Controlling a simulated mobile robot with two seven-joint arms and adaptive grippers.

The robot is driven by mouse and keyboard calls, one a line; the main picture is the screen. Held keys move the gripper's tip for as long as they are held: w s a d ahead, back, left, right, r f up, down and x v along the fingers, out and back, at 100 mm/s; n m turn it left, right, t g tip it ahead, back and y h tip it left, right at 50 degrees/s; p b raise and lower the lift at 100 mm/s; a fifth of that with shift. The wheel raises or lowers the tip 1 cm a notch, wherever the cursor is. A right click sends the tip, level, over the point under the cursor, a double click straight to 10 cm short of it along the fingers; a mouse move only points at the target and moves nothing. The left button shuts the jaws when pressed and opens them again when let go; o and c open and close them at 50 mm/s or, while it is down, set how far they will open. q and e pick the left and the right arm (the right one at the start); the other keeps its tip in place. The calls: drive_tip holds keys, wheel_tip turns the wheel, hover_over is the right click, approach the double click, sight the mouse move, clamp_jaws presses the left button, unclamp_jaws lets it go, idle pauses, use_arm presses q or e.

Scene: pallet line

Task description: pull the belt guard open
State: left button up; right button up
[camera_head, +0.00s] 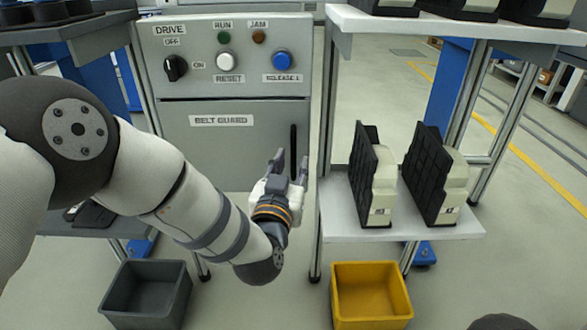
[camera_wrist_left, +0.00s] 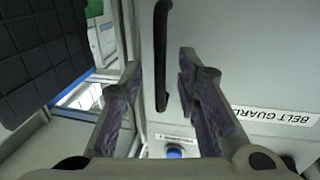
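The belt guard (camera_head: 225,148) is a grey panel labelled BELT GUARD, below the drive control box, and it looks closed. Its black vertical bar handle (camera_head: 293,143) is near the panel's right edge. My left gripper (camera_head: 289,168) is open and empty, in front of the handle's lower part. In the left wrist view the handle (camera_wrist_left: 160,55) runs between the two spread fingers, with a gap on each side. I cannot tell how far the fingertips are from it in depth. The guard (camera_wrist_left: 235,60) fills the right of that view. My right gripper is not in view.
The control box (camera_head: 235,55) has a black knob, a white button and a blue button. Two black-faced units (camera_head: 375,175) stand on a shelf (camera_head: 400,228) close to the right of the handle. A grey bin (camera_head: 147,292) and a yellow bin (camera_head: 370,292) are low in front.

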use_arm(q)
drive_tip(key=shift+w+d+f+b, duration=0.1)
drive_tip(key=shift+w+b, duration=0.1)
drive_tip(key=shift+w, duration=0.35)
drive_tip(key=shift+w+d+f+b, duration=0.1)
drive_tip(key=shift+w+b, duration=0.05)
drive_tip(key=shift+w, duration=0.4)
drive_tip(key=shift+w+r, duration=0.15)
drive_tip(key=shift+r, duration=0.05)
clamp_jaws()
